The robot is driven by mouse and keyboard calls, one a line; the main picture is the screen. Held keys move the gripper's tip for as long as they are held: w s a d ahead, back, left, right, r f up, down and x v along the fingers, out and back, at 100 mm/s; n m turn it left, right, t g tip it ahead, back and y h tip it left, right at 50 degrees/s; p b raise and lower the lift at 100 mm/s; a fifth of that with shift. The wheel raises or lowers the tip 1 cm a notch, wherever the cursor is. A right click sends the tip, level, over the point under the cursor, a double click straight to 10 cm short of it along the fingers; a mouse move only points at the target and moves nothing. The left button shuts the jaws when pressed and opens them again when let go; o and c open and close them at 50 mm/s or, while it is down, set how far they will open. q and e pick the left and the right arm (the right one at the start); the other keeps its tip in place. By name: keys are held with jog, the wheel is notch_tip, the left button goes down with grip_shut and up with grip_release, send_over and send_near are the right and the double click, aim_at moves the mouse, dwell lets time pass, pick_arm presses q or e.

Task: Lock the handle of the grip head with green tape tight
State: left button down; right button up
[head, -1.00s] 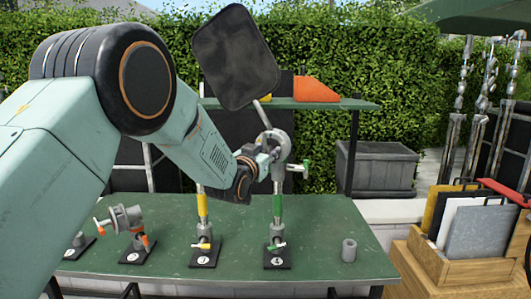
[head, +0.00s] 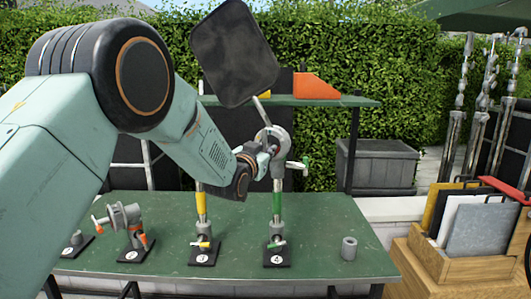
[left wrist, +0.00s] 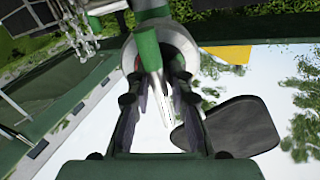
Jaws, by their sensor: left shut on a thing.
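The grip head (head: 281,139) is a grey disc on top of the stand with green tape (head: 277,204). A black flag (head: 235,54) on a rod slants up-left from it. A green-ended handle (head: 304,165) sticks out to its right. My left gripper (head: 268,148) is at the left side of the head. In the left wrist view, my left gripper (left wrist: 158,100) has its fingers on both sides of a grey bar, with a bright green handle piece (left wrist: 148,48) at its far end. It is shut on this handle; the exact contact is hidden. My right gripper is not in view.
A yellow-taped stand (head: 201,203) stands close to the left. An orange-taped stand (head: 136,237) with a grip head is farther left. A grey cylinder (head: 349,249) stands at the right of the green table (head: 320,222). A wooden crate (head: 480,270) with panels is at the right.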

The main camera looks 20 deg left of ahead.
pick_arm(q)
jog(key=m+b, duration=0.1)
jog(key=m, duration=0.3)
jog(key=shift+b, duration=0.4)
jog(key=m+b, duration=0.1)
jog(key=m, duration=0.3)
jog(key=m+b, duration=0.2)
jog(key=m, duration=0.2)
jog(key=shift+m, duration=0.3)
jog(key=shift+f+m+b, duration=0.1)
jog(key=shift+m+b, duration=0.6)
jog(key=shift+m, duration=0.9)
jog(key=shift+f, duration=0.1)
jog(key=c, duration=1.6)
grip_release()
jog(key=shift+c, duration=0.2)
jog(key=o, duration=0.4)
jog(key=shift+s+d+r, duration=0.1)
jog(key=shift+s+r, duration=0.1)
jog(key=shift+r, duration=0.05)
jog(key=shift+o, duration=0.2)
jog(key=shift+w, duration=0.1)
